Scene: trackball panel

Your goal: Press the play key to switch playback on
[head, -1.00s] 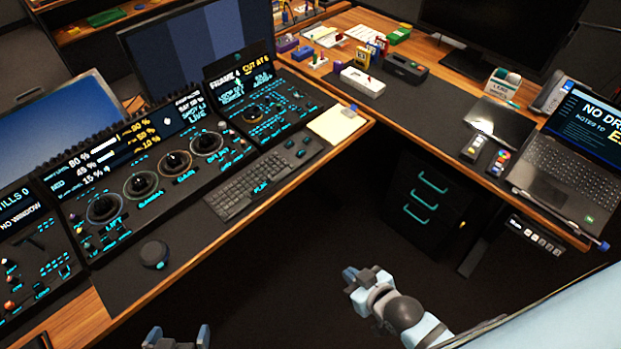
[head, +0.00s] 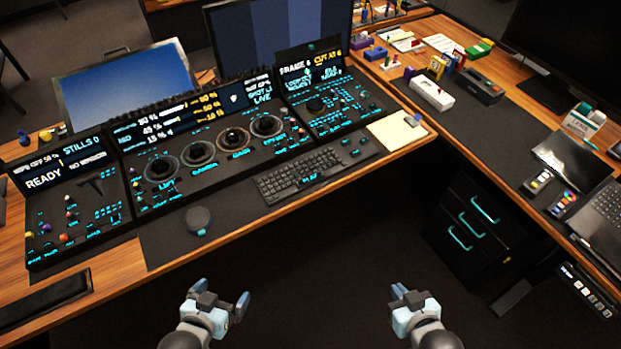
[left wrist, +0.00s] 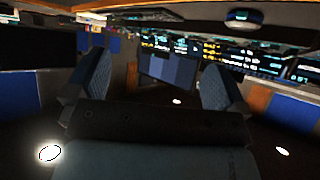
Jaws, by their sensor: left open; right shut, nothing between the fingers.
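A panel of trackballs and keys (head: 233,158) stands along the desk at the left and centre of the head view. A small glowing cyan label that seems to read "PLAY" (head: 308,179) shows at the dark keyboard (head: 285,176); the key itself is too small to make out. My left gripper (head: 220,293) is open and empty, in front of the desk edge; its two fingers also show apart in the left wrist view (left wrist: 155,82). My right gripper (head: 399,291) is shut and empty, also off the desk. Both are well apart from the keyboard.
A round dark knob-like device (head: 198,220) sits left of the keyboard. A notepad (head: 396,132) lies at the desk corner. A drawer cabinet (head: 472,232) stands under the right desk. The space before the desk is open.

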